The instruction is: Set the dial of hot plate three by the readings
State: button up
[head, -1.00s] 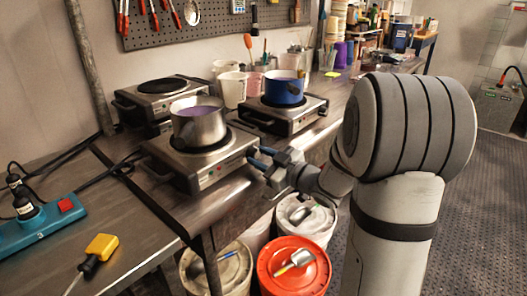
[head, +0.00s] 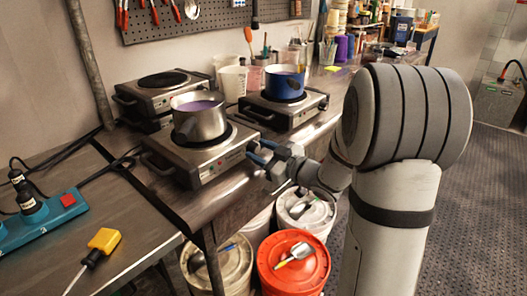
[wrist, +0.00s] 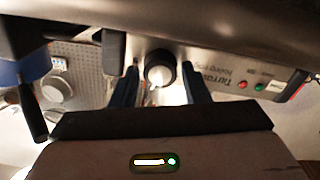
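A hot plate (head: 205,166) near the bench's front edge carries a steel pot (head: 199,122) of purple liquid. A second hot plate (head: 291,113) to its right carries a blue pot (head: 284,86), and a third (head: 160,97) behind is empty. I cannot tell from markings which is number three. My gripper (head: 261,155) is at the front panel of the steel pot's hot plate. In the wrist view its fingers (wrist: 161,85) stand either side of a round dial (wrist: 158,70) with a pale pointer. Thin gaps seem to remain, so it looks open. No reading is legible.
A yellow-headed probe (head: 104,240) and a teal power strip (head: 38,222) lie on the left bench. Lidded buckets, including a red one (head: 294,268), stand below the bench edge near my arm. Red and green lamps (wrist: 258,87) sit beside the dial.

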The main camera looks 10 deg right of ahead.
jog(key=v, duration=0.8)
jog(key=shift+w+p, duration=0.1)
jog(key=shift+p, duration=0.2)
